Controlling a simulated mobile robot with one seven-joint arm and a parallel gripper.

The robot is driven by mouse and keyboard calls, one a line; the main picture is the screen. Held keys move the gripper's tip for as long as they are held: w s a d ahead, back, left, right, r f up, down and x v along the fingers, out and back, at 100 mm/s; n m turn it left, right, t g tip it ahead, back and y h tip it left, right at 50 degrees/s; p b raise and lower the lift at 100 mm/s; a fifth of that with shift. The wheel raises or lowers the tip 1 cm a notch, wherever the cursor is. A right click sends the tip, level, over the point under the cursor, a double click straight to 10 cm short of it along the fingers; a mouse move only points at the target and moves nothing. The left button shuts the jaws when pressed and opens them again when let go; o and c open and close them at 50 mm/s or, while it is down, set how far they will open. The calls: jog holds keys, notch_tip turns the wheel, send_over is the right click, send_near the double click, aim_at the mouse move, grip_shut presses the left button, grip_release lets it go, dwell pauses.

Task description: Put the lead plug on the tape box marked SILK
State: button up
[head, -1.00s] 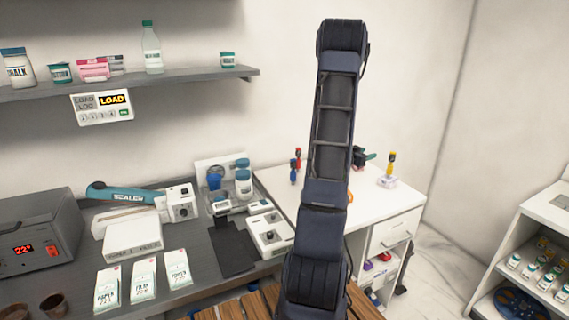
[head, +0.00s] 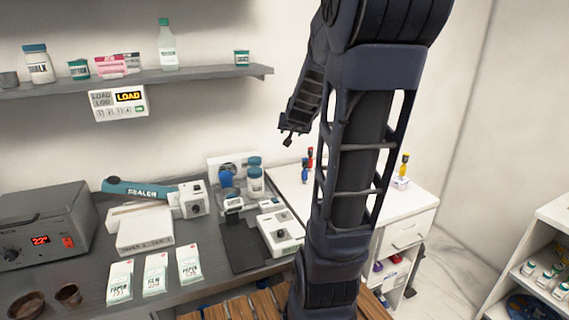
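Small upright plug-like pieces stand on the white cabinet top: a red one (head: 311,152), a blue one (head: 304,173) and a yellow one (head: 404,164) on a pale base. I cannot tell which is the lead plug. Three white-and-green packets, the left (head: 120,281), middle (head: 155,275) and right (head: 190,265), lie on the grey counter; I read no SILK on them. A white box (head: 144,236) behind them has lettering too small to read. My gripper (head: 291,138) seems to be the dark end hanging above the cabinet's left side, apart from everything; its fingers are unclear.
The grey counter (head: 85,258) also holds a heater-like unit (head: 45,235), a teal sealer (head: 140,188), a white device (head: 280,230) and brown cups. A wall shelf (head: 200,76) with jars is above. My arm hides the middle of the white cabinet (head: 285,185).

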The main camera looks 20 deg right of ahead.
jog(key=s+a+n+g+y, duration=0.1)
jog(key=s+a, duration=0.5)
jog(key=s, duration=0.6)
jog(key=s+a+n+g+y, duration=0.1)
jog(key=s+a+n+g, duration=0.3)
jog(key=s+a, duration=0.3)
jog(key=s, duration=0.5)
jog(key=shift+s+r+n+y, duration=0.25)
jog(key=shift+r+n+y, duration=0.05)
jog(key=shift+r, duration=0.1)
